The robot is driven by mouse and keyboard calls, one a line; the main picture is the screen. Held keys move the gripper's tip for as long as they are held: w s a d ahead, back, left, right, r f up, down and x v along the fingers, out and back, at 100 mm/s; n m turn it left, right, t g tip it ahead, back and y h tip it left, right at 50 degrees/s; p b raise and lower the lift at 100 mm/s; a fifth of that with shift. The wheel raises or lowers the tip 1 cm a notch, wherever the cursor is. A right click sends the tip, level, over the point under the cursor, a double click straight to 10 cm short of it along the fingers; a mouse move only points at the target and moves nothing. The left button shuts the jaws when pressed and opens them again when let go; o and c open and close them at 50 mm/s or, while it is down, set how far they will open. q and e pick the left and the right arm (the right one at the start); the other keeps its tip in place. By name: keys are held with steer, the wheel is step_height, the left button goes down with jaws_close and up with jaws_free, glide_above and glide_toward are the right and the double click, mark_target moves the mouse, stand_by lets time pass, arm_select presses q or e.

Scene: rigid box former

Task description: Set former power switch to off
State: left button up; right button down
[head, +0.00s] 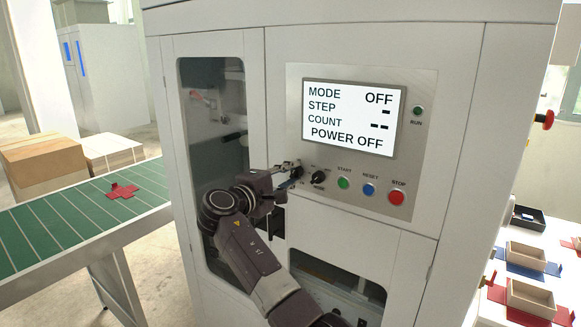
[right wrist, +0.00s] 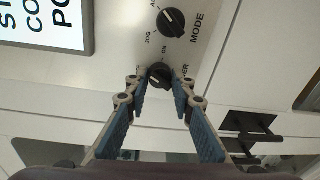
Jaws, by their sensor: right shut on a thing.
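The box former (head: 390,240) is a tall white machine. Its screen (head: 350,118) reads MODE OFF and POWER OFF. My right gripper (head: 292,174) is at the left end of the control row, and it hides the power switch in the head view. In the right wrist view, the power switch (right wrist: 159,74) is a small black knob between the fingertips of my right gripper (right wrist: 159,88). The gripper is shut on it. The label ON shows beside the knob; the rest of its label is partly hidden. My left gripper is not in view.
The black mode knob (head: 319,177) sits close to the right of the gripper. Green start (head: 343,183), blue reset (head: 369,189) and red stop (head: 396,197) buttons follow. A green conveyor (head: 60,222) stands at the left. Small boxes (head: 527,256) lie on a table at the right.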

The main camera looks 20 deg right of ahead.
steer(key=n+p, duration=0.2)
steer(key=n, duration=0.1)
steer(key=n+p, duration=0.1)
steer(key=shift+r+n, duration=0.25)
steer(key=shift+n, duration=0.05)
steer(key=shift+n+p, duration=0.3)
steer(key=shift+p, duration=0.05)
steer(key=c, duration=2)
jaws_free()
steer(key=o, duration=0.3)
steer(key=shift+w+d+f, duration=0.1)
steer(key=shift+d+f, duration=0.05)
steer(key=shift+o, duration=0.2)
steer(key=shift+s+a, duration=0.25)
steer(key=shift+a, duration=0.2)
steer(key=v, duration=1.1)
